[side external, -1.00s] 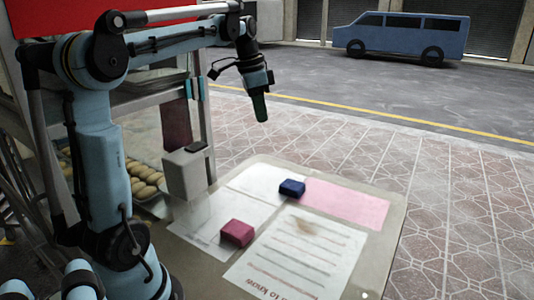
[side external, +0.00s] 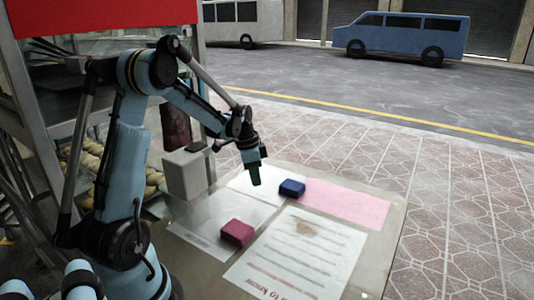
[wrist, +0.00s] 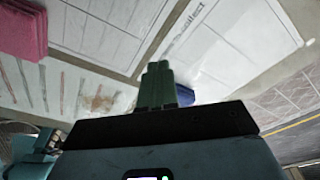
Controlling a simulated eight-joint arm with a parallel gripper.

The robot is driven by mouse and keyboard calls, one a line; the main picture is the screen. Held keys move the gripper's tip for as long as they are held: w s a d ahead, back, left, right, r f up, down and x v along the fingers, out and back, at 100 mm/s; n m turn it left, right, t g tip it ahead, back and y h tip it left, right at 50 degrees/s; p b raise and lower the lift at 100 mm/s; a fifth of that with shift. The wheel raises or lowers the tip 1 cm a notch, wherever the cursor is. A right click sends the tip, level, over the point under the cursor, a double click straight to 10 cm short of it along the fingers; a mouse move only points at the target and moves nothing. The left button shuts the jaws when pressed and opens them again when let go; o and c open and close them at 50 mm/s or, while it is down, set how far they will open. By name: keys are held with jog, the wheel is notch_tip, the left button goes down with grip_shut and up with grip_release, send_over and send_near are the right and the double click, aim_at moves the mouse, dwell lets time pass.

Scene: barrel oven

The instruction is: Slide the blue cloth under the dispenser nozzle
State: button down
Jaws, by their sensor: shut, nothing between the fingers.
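The blue cloth (side external: 292,188) is a small folded dark blue block on the table, at the left edge of a pink sheet. In the wrist view the blue cloth (wrist: 185,95) shows only partly, hidden behind my fingers. My gripper (side external: 255,180) is shut and empty, pointing down a little above the table, to the left of the blue cloth and apart from it in the side view. The shut green fingers (wrist: 158,85) also show in the wrist view. The white box-shaped dispenser (side external: 183,175) stands at the table's left back; I cannot make out its nozzle.
A folded magenta cloth (side external: 237,233) lies on the table, and also shows in the wrist view (wrist: 24,28). A pink sheet (side external: 345,203) and a printed white sheet (side external: 290,255) lie flat. Bread rolls (side external: 90,160) sit in the cart at left. The table's right side is free of raised objects.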

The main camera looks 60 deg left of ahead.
aim_at(296, 185)
jog(key=w+d, duration=0.1)
jog(key=w, duration=0.2)
jog(key=w+d, duration=0.2)
jog(key=w, duration=0.2)
jog(key=w+d, duration=0.1)
jog(key=w, duration=0.3)
jog(key=shift+d+f, duration=0.15)
jog(key=shift+w+d+f, duration=0.1)
jog(key=shift+w+f, duration=0.05)
jog(key=shift+f, duration=0.7)
